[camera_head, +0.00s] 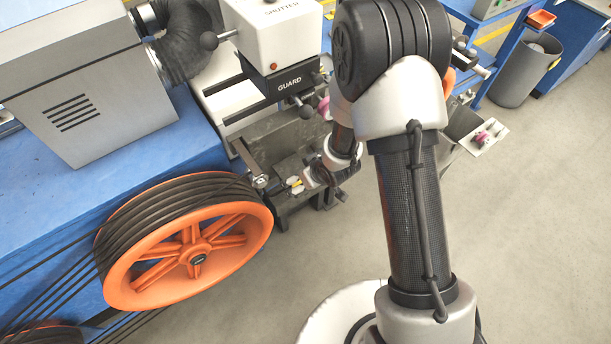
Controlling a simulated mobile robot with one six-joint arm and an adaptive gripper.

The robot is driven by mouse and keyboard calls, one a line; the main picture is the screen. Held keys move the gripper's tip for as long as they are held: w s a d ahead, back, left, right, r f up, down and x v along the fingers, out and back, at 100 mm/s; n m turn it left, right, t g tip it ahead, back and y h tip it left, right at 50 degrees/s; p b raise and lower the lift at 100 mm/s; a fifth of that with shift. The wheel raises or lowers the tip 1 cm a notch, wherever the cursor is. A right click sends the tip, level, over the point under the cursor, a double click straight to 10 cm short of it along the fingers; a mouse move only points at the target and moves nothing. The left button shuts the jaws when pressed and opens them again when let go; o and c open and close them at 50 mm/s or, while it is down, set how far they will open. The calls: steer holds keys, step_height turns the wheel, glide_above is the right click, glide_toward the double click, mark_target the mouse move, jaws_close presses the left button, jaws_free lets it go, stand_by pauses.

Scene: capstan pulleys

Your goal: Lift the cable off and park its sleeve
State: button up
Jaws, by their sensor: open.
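A large orange pulley (120,281) with spokes stands at the left, with black cable (170,205) wound in several turns around its rim. More black cable strands (52,290) run off its left side to the lower left. My gripper (301,184) is small and partly dark against the machine, right of the pulley's upper edge and apart from it. It is open. A small yellow and white piece (295,183) shows at its fingertips; I cannot tell whether it is the sleeve or whether the fingers touch it. I cannot clearly make out the sleeve or its parking place.
A white machine head marked GUARD (270,35) with knobbed levers overhangs just above my gripper. A grey box (85,90) stands on the blue bench (25,180). A white tray (477,148) with pink pieces is at the right, below a grey bin (525,72). The floor at lower right is clear.

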steer(key=v, duration=1.2)
stand_by(0.3)
steer(key=s+d+r+m+t+h, duration=0.1)
steer(key=d+r+m+h, duration=0.1)
steer(key=d+r, duration=0.4)
steer(key=s+d+r+m+h, duration=0.2)
steer(key=d+r, duration=0.2)
steer(key=r, duration=0.5)
steer(key=s+r+m, duration=0.1)
steer(key=s+r, duration=0.3)
steer(key=s, duration=0.4)
steer(key=s+r+m+g, duration=0.1)
steer(key=s+r, duration=0.3)
steer(key=s, duration=0.4)
steer(key=shift+s+d+r+m+y, duration=0.3)
steer(key=shift+s+m+y, duration=0.1)
